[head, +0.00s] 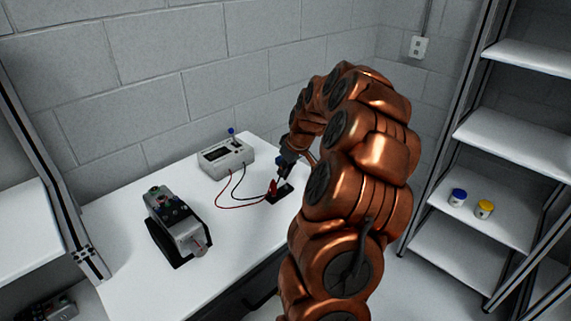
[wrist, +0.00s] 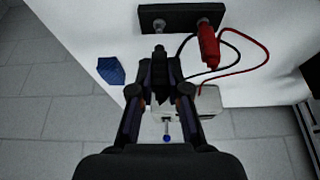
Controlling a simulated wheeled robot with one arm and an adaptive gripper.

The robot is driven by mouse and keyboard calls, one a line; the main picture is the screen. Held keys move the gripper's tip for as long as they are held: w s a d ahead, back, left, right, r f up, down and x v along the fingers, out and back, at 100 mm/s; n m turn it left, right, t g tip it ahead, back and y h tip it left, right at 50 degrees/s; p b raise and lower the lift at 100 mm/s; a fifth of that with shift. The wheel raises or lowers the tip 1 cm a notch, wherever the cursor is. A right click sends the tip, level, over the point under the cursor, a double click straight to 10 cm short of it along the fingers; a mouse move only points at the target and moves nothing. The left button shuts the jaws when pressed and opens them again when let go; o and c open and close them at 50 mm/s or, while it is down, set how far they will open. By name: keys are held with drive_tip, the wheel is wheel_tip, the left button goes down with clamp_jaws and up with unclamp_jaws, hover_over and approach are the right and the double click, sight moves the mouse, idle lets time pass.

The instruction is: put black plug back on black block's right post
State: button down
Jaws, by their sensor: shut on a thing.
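The black block (head: 284,197) lies on the white table's near right part; it also shows at the top of the wrist view (wrist: 180,13). In the wrist view, a bare silver post (wrist: 159,25) stands on its left half. A red plug (wrist: 208,42) sits on the other post; the head view shows it too (head: 272,187). My gripper (wrist: 160,62) is shut on a dark thing, apparently the black plug (wrist: 161,84), just short of the bare post. The head view shows my gripper (head: 285,170) low above the block.
A light grey meter (head: 226,158) with a blue-tipped lever stands behind, joined by red and dark wires (head: 238,205). A grey device (head: 176,222) on a black base stands at left. A blue piece (wrist: 111,70) shows in the wrist view. Shelves with two jars stand right.

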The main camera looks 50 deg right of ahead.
sight(287, 174)
drive_tip(key=shift+f+b, duration=0.95)
drive_tip(key=shift+f, duration=0.55)
drive_tip(key=shift+s+b, duration=0.1)
drive_tip(key=shift+b, duration=1.3)
idle(0.9)
drive_tip(key=shift+f, duration=0.2)
idle(0.3)
drive_tip(key=c, duration=1.1)
unclamp_jaws()
drive_tip(key=shift+o, duration=0.2)
drive_tip(key=shift+r, duration=0.15)
drive_tip(key=shift+r, duration=3.4)
